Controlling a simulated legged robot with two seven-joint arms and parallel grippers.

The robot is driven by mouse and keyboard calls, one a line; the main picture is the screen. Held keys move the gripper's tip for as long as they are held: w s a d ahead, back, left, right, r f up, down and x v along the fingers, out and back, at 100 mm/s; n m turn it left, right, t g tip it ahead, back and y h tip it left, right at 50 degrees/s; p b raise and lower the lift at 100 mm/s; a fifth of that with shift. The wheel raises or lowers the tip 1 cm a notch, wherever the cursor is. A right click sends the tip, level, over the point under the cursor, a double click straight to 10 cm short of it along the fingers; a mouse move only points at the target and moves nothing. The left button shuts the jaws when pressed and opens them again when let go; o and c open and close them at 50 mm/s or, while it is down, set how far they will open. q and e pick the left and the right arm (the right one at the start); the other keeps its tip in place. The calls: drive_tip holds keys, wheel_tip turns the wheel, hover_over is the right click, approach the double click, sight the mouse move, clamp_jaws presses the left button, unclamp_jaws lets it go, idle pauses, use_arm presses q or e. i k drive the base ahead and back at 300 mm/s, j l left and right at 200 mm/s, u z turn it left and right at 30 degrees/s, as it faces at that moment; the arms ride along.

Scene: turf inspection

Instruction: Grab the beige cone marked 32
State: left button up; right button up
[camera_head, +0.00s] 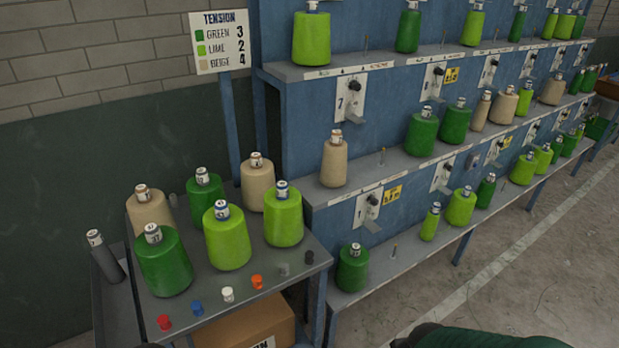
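Two beige cones stand upright at the back of the grey cart on the left: one at the back left (149,212) and one at the back right (258,187). Another beige cone (334,163) stands on the middle rack shelf near its left end. More beige cones (502,107) stand farther along that shelf. Each has a small white label on top. The numbers are too small to read surely, so I cannot tell which is 32. Neither of my grippers is visible.
The cart top (195,290) also holds dark green cones (163,264), lime cones (227,240) and small coloured pegs (257,282) along the front. A dark tube (106,262) leans at its left. A tension sign (219,42) stands behind. A cardboard box (245,328) sits below.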

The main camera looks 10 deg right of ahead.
sight(257, 173)
drive_tip(key=i+l+z, duration=0.2)
drive_tip(key=l+z, duration=0.15)
drive_tip(key=z, duration=0.15)
drive_tip(key=i+l+z, duration=0.25)
drive_tip(key=z, duration=0.25)
drive_tip(key=i+l+z, duration=0.15)
drive_tip(key=i+z, duration=0.15)
drive_tip(key=z, duration=0.2)
drive_tip(key=i+l+u, duration=0.1)
drive_tip(key=i+u, duration=0.2)
drive_tip(key=i, duration=0.15)
drive_tip(key=i+l+u, duration=0.3)
drive_tip(key=i+u, duration=0.2)
drive_tip(key=u, duration=0.3)
drive_tip(key=i+u, duration=0.2)
drive_tip(key=u, duration=0.3)
drive_tip(key=i+u, duration=0.15)
drive_tip(key=u, duration=0.35)
drive_tip(key=i+l+u, duration=0.15)
drive_tip(key=u, duration=0.3)
drive_tip(key=i+l+u, duration=0.15)
drive_tip(key=u, duration=0.35)
drive_tip(key=l, duration=0.1)
